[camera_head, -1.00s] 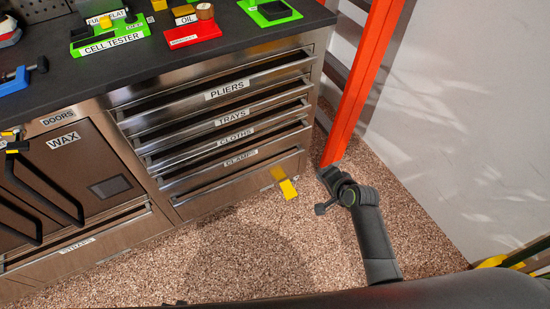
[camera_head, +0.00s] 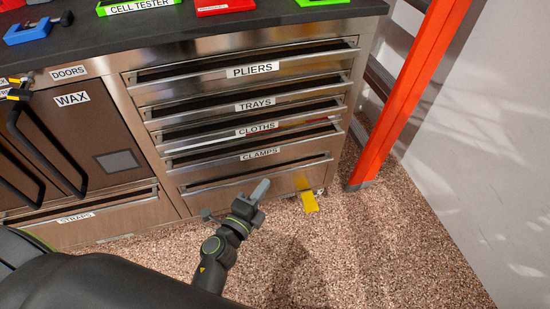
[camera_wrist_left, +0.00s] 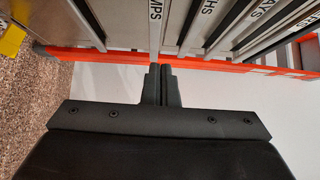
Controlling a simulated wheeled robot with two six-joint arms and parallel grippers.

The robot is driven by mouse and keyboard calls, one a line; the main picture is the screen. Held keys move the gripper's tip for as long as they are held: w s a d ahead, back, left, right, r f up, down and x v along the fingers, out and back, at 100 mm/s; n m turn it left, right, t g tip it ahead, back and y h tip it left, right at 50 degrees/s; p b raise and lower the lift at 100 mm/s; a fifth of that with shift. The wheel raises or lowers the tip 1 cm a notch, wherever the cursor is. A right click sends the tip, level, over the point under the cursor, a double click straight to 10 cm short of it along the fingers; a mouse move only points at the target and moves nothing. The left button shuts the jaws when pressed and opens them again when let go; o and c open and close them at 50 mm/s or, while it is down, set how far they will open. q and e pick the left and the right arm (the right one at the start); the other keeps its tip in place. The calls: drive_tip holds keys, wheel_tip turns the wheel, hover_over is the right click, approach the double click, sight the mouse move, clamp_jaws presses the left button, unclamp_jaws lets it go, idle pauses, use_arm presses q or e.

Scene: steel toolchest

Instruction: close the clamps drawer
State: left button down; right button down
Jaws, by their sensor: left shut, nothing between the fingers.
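The clamps drawer (camera_head: 215,164) is the one with the CLAMPS label, below the cloths drawer in the steel chest in the head view. A dark gap and a bit of red show above its front; how far out it stands is hard to tell. My left gripper (camera_head: 261,189) is shut and empty, in front of the chest and below the CLAMPS label in the picture. In the left wrist view its fingers (camera_wrist_left: 158,85) are together, with the edge of the clamps drawer (camera_wrist_left: 155,30) just beyond them. I cannot tell whether they touch. My right gripper is out of view.
A yellow pedal-like piece (camera_head: 309,201) juts out at the chest's foot. An orange upright (camera_head: 402,90) stands to the right, by the white wall (camera_head: 480,150). Doors with black handles (camera_head: 45,150) are on the left. The speckled floor (camera_head: 390,255) is clear at right.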

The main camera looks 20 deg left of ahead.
use_arm(q)
approach(279, 148)
drive_tip(key=w+d, duration=0.3)
drive_tip(key=shift+w+a+b, duration=0.4)
drive_tip(key=shift+w+a, duration=0.25)
drive_tip(key=shift+w, duration=0.2)
drive_tip(key=shift+w+a, duration=0.3)
drive_tip(key=shift+w, duration=0.1)
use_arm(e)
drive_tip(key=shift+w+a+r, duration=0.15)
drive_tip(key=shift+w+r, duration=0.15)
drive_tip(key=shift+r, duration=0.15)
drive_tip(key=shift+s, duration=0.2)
